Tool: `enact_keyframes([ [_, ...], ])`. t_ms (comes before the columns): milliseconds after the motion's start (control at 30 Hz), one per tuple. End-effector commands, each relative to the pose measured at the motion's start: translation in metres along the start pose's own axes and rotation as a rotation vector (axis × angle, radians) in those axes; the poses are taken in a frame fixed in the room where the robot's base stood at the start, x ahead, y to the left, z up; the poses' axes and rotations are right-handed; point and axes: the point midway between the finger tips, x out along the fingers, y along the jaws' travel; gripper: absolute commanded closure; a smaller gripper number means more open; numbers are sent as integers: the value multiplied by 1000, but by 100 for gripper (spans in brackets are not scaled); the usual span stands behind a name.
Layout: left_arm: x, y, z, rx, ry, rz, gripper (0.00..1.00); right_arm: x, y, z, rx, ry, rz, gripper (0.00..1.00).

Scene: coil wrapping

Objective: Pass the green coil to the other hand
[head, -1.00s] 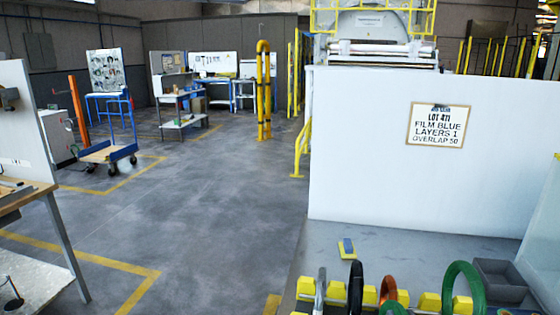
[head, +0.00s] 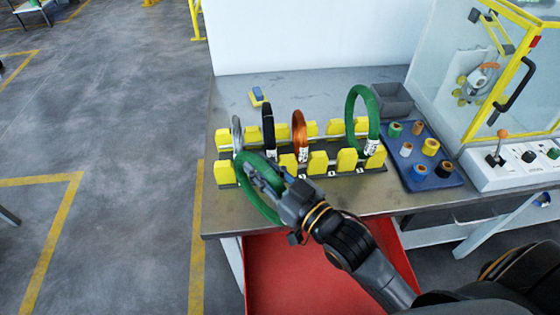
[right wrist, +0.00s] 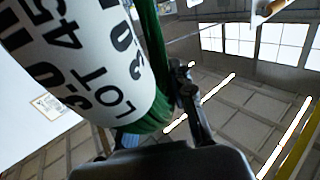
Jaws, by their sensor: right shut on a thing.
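A green coil (head: 262,209) hangs in my right gripper (head: 262,178), which is shut on it at the front left edge of the rack. In the right wrist view the green coil (right wrist: 151,50) fills the middle, with a large white label (right wrist: 85,60) reading partly "LOT 45". A second green coil (head: 352,105) stands upright at the right end of the rack. My left gripper is not in view.
The yellow-block rack (head: 318,160) also holds grey, black (head: 268,125) and orange (head: 299,130) coils. A blue tray of spools (head: 425,180) and a grey bin (head: 393,103) stand to the right. A red surface (head: 310,275) lies below the table front.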

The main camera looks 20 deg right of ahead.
Motion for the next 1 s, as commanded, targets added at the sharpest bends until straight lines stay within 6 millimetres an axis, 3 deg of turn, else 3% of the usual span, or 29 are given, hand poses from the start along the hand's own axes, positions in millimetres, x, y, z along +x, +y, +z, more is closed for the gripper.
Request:
enact_keyframes([
  [433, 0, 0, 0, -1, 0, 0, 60, 27, -65, -10, -10, 8, -373, 100],
  [1000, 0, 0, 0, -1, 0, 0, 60, 46, -115, -14, -11, 7, -657, 100],
])
